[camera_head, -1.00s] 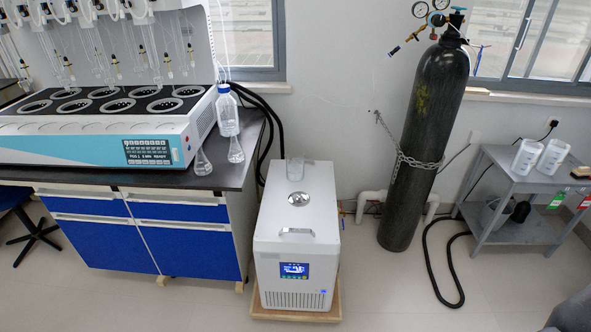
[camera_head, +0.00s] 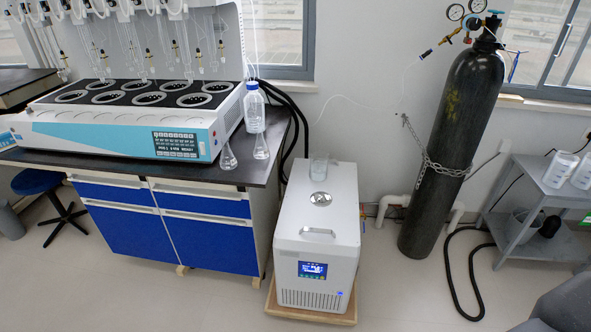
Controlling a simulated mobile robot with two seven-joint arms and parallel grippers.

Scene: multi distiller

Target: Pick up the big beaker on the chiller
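The big beaker (camera_head: 319,168) is clear glass and stands upright on the back part of the chiller's top. The chiller (camera_head: 318,215) is a white box with a round metal cap, a top handle and a lit front display. It stands on a low wooden base on the floor, right of the blue-fronted bench. Neither of my grippers shows in the head view. A dark grey shape in the lower right corner may be part of my own body.
The bench (camera_head: 200,174) carries a multi distiller (camera_head: 130,120), a blue-capped bottle (camera_head: 254,110) and two conical flasks. A chained dark gas cylinder (camera_head: 455,150) stands right of the chiller. A grey cart (camera_head: 540,185) is at the far right. The floor in front is clear.

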